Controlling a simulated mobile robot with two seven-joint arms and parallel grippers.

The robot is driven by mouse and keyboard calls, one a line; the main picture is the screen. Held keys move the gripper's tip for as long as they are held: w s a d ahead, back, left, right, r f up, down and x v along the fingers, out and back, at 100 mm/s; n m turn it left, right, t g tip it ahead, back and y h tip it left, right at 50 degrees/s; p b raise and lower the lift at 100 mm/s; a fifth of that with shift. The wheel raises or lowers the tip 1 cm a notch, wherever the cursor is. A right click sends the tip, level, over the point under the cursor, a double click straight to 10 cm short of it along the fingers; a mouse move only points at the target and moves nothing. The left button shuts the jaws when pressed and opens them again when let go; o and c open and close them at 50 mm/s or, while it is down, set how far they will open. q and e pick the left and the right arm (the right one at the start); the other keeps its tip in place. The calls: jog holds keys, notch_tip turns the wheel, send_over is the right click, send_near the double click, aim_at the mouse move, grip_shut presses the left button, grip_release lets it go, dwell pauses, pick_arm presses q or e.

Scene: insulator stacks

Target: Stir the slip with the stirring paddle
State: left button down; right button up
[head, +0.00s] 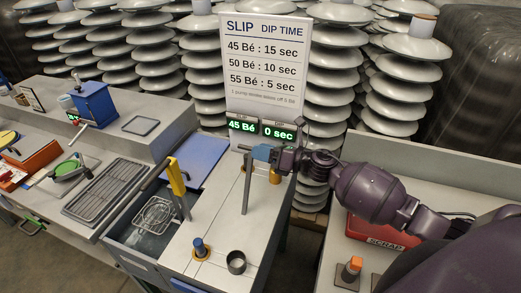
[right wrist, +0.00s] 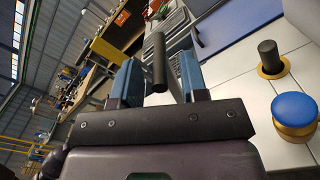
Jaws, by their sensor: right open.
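My right gripper (head: 262,153), with blue fingers, is above the far end of the white worktop. It is open, and a dark handle on a grey shaft (head: 246,190) is at its fingers; this may be the stirring paddle. In the right wrist view the black handle (right wrist: 155,60) shows between the open fingers (right wrist: 160,77). The open tank (head: 122,222) at the left of the worktop holds a wire basket (head: 155,215) with a yellow upright handle (head: 177,178). I cannot clearly make out the slip's surface. My left gripper is not in view.
A blue knob (head: 198,244) and a dark cup (head: 236,262) stand at the worktop's front. A blue panel (head: 203,158) lies behind the tank. The sign (head: 266,70) stands behind; its display reads 45 Bé and 0 sec. A red scrap bin (head: 375,235) is at right.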

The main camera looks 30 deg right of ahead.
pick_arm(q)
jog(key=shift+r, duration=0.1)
pick_arm(e)
jog(key=shift+w+a, duration=0.25)
jog(key=shift+c, duration=0.3)
grip_shut()
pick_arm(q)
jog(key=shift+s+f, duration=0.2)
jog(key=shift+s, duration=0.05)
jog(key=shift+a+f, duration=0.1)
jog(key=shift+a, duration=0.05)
